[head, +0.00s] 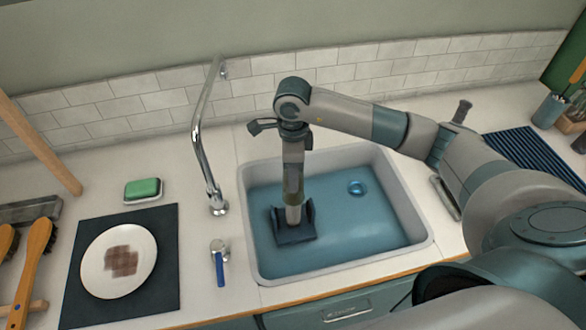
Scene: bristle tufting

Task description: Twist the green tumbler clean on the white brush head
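A dark brush stand (296,236) sits in the sink, with a pale white brush head (293,214) upright in its middle and a dark upright piece on each side. The dull green tumbler (293,184) is upright in line above the white brush head, and only the lower part of that brush shows below it. My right arm comes in from the right, and its gripper (292,152) points straight down onto the tumbler and appears shut on it. The fingertips are small and hard to make out. My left gripper is not in view.
The sink rim (246,225) surrounds blue water with a round drain (357,187). A tall faucet (203,140) and blue-handled lever (219,262) stand left. Further left are a green sponge (143,188), a stained plate (105,278) and wooden brushes (36,262). A ribbed mat (533,153) lies right.

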